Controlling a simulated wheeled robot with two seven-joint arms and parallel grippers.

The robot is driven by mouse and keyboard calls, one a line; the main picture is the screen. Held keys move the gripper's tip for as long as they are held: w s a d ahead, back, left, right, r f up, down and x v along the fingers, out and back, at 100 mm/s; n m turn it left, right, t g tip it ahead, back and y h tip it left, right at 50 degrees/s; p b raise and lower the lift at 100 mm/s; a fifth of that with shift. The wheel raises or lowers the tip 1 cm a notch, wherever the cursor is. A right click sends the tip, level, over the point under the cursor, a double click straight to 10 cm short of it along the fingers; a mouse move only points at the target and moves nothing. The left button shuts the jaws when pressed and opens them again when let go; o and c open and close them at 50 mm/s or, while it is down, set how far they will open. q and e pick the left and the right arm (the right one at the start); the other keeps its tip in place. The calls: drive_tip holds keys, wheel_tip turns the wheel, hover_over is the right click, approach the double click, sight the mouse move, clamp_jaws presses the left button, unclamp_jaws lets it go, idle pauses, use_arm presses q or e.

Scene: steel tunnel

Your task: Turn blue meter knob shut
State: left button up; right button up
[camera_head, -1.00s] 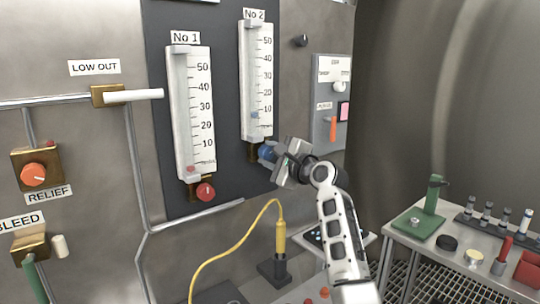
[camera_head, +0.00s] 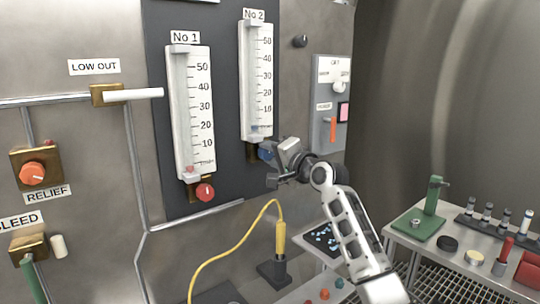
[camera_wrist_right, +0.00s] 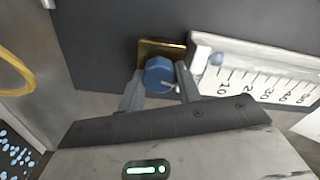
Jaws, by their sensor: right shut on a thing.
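The blue knob (camera_head: 265,154) sits at the brass base of the tall white No 2 meter (camera_head: 257,80). My right gripper (camera_head: 268,164) is at the knob, with its body to the right of it. In the right wrist view the blue knob (camera_wrist_right: 159,74) is between the two fingers (camera_wrist_right: 160,90), in front of a brass block (camera_wrist_right: 163,48). The gripper is shut on the knob. A blue float (camera_wrist_right: 217,59) shows near the bottom end of the meter's scale. My left gripper is not in view.
The No 1 meter (camera_head: 189,110) with a red knob (camera_head: 205,192) stands to the left. A yellow cable (camera_head: 235,234) hangs below the meters. A grey switch panel (camera_head: 331,100) is to the right. A bench (camera_head: 420,250) with a green stand (camera_head: 428,212) is at the right.

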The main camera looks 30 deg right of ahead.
drive_tip(key=shift+n, duration=0.5)
drive_tip(key=o, duration=1)
drive_tip(key=shift+d, duration=0.1)
